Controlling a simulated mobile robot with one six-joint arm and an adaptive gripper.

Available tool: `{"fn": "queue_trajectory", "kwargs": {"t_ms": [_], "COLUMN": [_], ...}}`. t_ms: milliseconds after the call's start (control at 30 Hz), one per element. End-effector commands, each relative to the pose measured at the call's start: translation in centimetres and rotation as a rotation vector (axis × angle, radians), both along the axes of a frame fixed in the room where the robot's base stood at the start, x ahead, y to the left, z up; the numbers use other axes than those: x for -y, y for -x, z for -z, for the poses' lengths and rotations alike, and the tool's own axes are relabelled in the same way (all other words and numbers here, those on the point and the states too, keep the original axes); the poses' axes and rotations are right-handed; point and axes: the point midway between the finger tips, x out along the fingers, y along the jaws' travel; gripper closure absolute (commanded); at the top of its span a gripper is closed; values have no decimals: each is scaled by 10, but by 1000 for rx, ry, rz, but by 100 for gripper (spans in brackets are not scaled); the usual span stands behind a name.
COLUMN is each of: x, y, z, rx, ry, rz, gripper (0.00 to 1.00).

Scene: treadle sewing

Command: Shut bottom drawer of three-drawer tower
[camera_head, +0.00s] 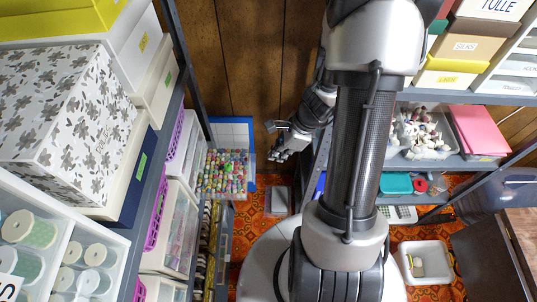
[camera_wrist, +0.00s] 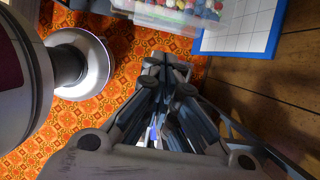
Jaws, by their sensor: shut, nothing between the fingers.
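My gripper (camera_head: 280,150) is shut and empty, pointing down and left in the head view. In the wrist view its fingers (camera_wrist: 167,68) come together above the orange patterned floor. A clear drawer-like bin full of small coloured items (camera_head: 226,176) juts out from the left shelving, left of and below my gripper. The bin also shows at the top of the wrist view (camera_wrist: 185,14), apart from the fingers. White units with clear fronts (camera_head: 177,215) stand on the left shelving. I cannot tell for certain which is the three-drawer tower, or how far its bottom drawer is out.
A blue-edged white gridded board (camera_head: 232,133) stands against the wood panel wall behind the bin. A flat grey item (camera_head: 277,200) lies on the floor. Shelving crowds both sides, with a white bin (camera_head: 424,262) on the floor at right. The patterned floor between is narrow.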

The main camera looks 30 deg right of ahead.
Motion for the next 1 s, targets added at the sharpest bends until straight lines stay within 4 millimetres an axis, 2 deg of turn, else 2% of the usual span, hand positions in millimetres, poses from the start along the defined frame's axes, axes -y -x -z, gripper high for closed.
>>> {"fn": "queue_trajectory", "kwargs": {"t_ms": [200, 433, 600, 1000], "x": [-14, -25, -28, -29], "y": [-8, -15, -18, -19], "z": [42, 74, 83, 82], "rx": [-3, -1, 0, 1], "ry": [-1, -1, 0, 0], "rz": [-6, -7, -6, -7], "gripper": [100, 100, 100, 100]}}
